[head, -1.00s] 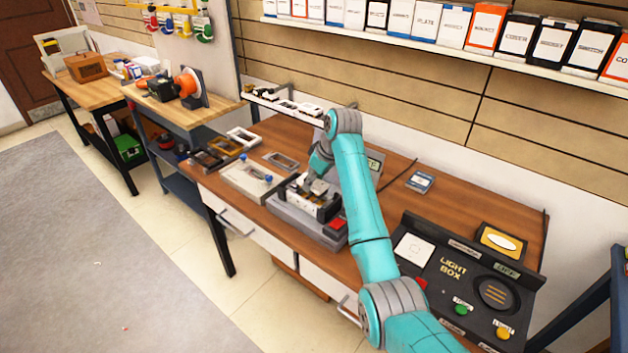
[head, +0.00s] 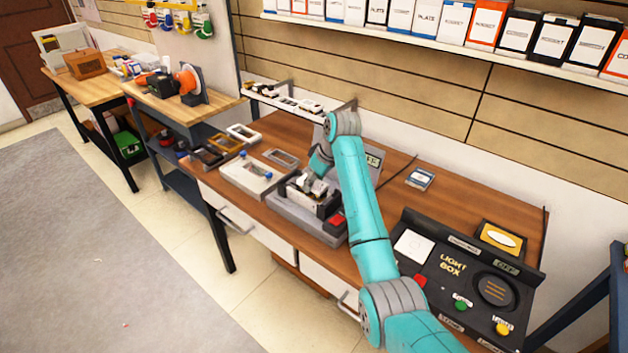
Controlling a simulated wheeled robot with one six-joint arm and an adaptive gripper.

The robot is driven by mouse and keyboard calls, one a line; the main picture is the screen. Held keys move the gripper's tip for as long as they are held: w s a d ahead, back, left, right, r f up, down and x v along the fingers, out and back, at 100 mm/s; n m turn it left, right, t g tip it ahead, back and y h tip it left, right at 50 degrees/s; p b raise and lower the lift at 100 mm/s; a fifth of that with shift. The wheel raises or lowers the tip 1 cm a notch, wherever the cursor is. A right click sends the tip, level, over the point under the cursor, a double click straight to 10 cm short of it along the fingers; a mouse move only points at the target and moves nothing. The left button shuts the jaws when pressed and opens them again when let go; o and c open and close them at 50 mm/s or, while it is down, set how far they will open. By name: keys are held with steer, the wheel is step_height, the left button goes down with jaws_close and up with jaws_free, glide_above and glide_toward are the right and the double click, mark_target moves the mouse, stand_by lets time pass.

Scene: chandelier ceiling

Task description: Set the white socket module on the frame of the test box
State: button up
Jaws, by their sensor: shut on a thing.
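The test box (head: 298,224) is a grey unit with a red button (head: 335,220) on the brown workbench. A dark holder with a pale front stands on its top and bears the frame, which is mostly hidden by my gripper. My gripper (head: 308,189) points down, close over this holder, and is shut. The white socket module is between or under the fingers, and is too small and covered to make out clearly. I cannot tell whether it touches the frame.
A black light box (head: 452,268) with coloured buttons fills the bench's right end. A white tray (head: 250,176) with blue knobs and several loose frames (head: 282,157) lie left of the test box. A small blue-grey piece (head: 420,178) lies behind right. A wall shelf of boxes runs above.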

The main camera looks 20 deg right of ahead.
steer(key=shift+f, duration=0.7)
stand_by(0.7)
steer(key=o, duration=1.2)
steer(key=shift+r, duration=3.05)
